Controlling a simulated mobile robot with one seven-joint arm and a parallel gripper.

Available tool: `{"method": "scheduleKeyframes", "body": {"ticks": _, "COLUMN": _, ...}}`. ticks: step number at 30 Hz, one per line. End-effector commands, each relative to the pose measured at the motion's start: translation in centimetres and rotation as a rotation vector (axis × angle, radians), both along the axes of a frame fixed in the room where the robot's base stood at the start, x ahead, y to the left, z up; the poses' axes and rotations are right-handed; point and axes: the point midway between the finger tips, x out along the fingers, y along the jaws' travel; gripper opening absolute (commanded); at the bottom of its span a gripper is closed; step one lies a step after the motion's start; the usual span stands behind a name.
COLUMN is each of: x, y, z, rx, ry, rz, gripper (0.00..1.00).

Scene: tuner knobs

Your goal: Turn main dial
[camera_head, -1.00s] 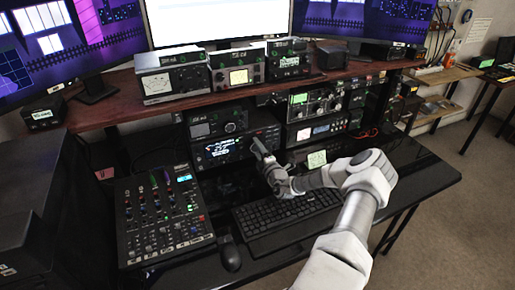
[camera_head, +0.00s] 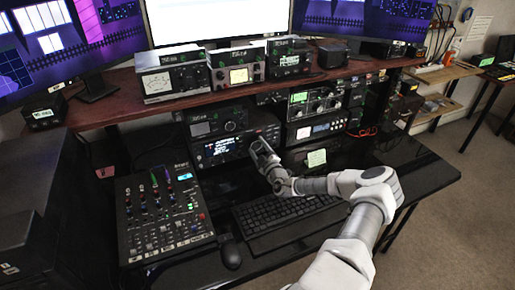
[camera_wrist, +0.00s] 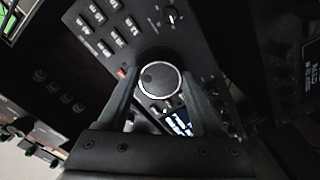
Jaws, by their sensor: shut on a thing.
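In the head view my gripper (camera_head: 260,148) reaches the right part of the radio (camera_head: 222,149), which has a lit display with white text. The dial itself is hidden behind my gripper there.
A keyboard (camera_head: 285,214) lies on the desk below my arm. A mixer (camera_head: 160,215) and mouse (camera_head: 230,253) are to the left. More radios (camera_head: 318,128) stand to the right. A shelf with several devices (camera_head: 174,73) is above.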

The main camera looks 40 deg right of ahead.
Motion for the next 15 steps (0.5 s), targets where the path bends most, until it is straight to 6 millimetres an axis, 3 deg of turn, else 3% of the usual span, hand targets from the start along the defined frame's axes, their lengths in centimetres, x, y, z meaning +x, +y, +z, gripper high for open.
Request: {"method": "scheduleKeyframes", "body": {"ticks": 15, "x": -0.01, "y": 0.02, "z": 0.00, "rx": 0.029, "ry": -0.007, "rz": 0.000, "gripper": 0.11}}
